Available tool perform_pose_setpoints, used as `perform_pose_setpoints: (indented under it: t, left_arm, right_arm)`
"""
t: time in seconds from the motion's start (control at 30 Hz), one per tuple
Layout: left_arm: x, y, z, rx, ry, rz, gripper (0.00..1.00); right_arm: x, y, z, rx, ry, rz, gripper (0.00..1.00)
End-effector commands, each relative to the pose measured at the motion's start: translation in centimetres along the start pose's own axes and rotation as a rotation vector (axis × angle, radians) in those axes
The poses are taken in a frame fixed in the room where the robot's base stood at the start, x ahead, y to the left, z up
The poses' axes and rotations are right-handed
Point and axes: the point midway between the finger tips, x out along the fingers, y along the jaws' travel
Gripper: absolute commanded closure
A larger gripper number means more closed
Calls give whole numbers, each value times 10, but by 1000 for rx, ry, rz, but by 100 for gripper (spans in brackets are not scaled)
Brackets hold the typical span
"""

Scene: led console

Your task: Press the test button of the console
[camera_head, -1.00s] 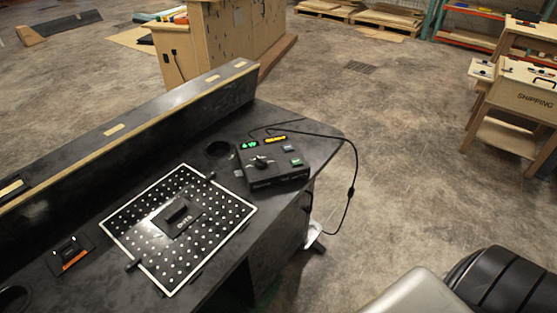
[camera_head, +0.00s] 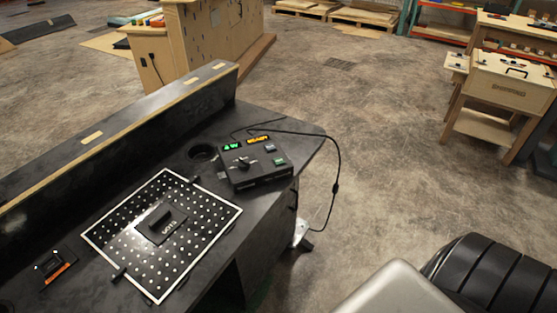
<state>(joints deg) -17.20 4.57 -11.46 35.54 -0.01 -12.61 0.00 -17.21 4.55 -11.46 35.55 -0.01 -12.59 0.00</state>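The console (camera_head: 254,169) is a black box at the right end of the dark desk. Its top carries a green lit display (camera_head: 232,147), an amber lit display (camera_head: 258,139), a dark knob (camera_head: 243,162), a grey-blue button (camera_head: 270,148) and a green button (camera_head: 279,161). The button labels are too small to read, so I cannot tell which is the test button. Neither of my grippers is in view.
The dark desk (camera_head: 228,212) also bears a white-edged perforated panel (camera_head: 200,242) with a black block (camera_head: 161,222). A cable (camera_head: 339,160) hangs off its right edge. A raised ledge (camera_head: 130,125) runs along its back. Open concrete floor (camera_head: 400,150) lies to the right.

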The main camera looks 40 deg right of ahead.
Motion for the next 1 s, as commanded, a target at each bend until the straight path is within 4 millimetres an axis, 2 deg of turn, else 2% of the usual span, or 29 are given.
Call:
perform_pose_setpoints:
  t: [0.03, 0.17, 0.2, 1.0]
  left_arm:
    - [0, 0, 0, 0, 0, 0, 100]
    - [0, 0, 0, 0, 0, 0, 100]
    - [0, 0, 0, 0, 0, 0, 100]
    - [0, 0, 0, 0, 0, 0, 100]
  right_arm:
    - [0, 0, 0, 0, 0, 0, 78]
    - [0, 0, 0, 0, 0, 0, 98]
    - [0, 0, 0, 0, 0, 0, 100]
    - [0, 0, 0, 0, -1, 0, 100]
